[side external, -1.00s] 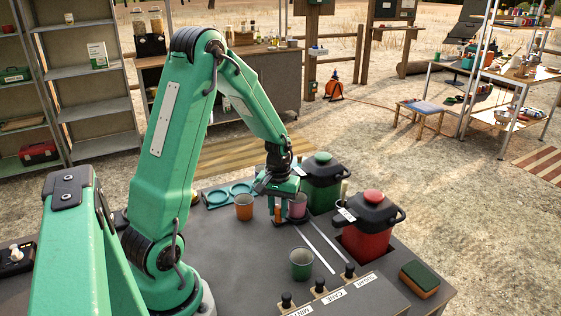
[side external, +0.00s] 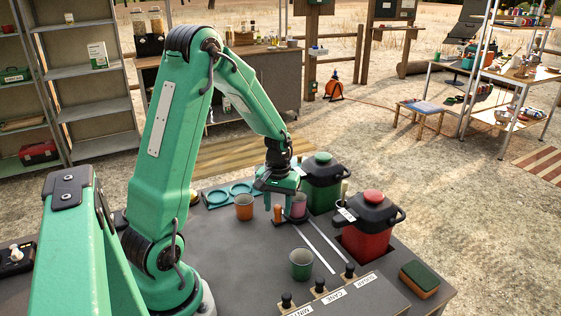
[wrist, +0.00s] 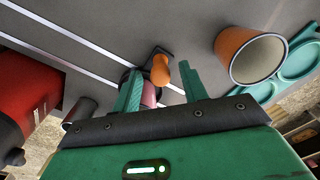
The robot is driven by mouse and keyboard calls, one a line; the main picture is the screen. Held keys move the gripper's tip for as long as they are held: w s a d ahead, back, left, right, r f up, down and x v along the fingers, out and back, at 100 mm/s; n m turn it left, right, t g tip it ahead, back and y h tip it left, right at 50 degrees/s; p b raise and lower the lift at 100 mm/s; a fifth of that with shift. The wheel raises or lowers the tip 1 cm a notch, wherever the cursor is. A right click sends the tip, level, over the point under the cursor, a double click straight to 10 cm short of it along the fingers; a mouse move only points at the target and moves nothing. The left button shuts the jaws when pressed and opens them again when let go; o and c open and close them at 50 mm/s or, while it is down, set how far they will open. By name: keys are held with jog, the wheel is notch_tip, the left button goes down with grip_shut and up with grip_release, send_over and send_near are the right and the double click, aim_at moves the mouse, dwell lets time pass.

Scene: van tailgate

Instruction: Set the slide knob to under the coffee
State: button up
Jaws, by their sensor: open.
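The slide knob, an orange handle on a dark base, stands at one end of the pale rails in the side view (side external: 278,213) and shows in the wrist view (wrist: 160,69). My gripper (side external: 279,205) is low over it, open and empty. In the wrist view the knob appears beyond the gap between my two green fingers (wrist: 160,82); I cannot tell whether they touch it. A green dispenser (side external: 322,187) and a red dispenser (side external: 366,238), both with black lids, stand to the right. I cannot read which one holds coffee.
A pink cup (side external: 299,206) stands close behind my gripper, partly hidden. An orange cup (side external: 244,209) is to the left and a green cup (side external: 301,268) is in front. A labelled lever panel (side external: 345,297) and a sponge (side external: 419,280) lie at the front right.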

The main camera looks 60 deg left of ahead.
jog(key=shift+r, duration=3.35)
jog(key=shift+d+f+m, duration=0.1)
jog(key=shift+f+m, duration=0.1)
jog(key=shift+m, duration=1.6)
jog(key=shift+f, duration=0.1)
jog(key=shift+s+f, duration=0.1)
jog(key=shift+f, duration=3.75)
grip_shut()
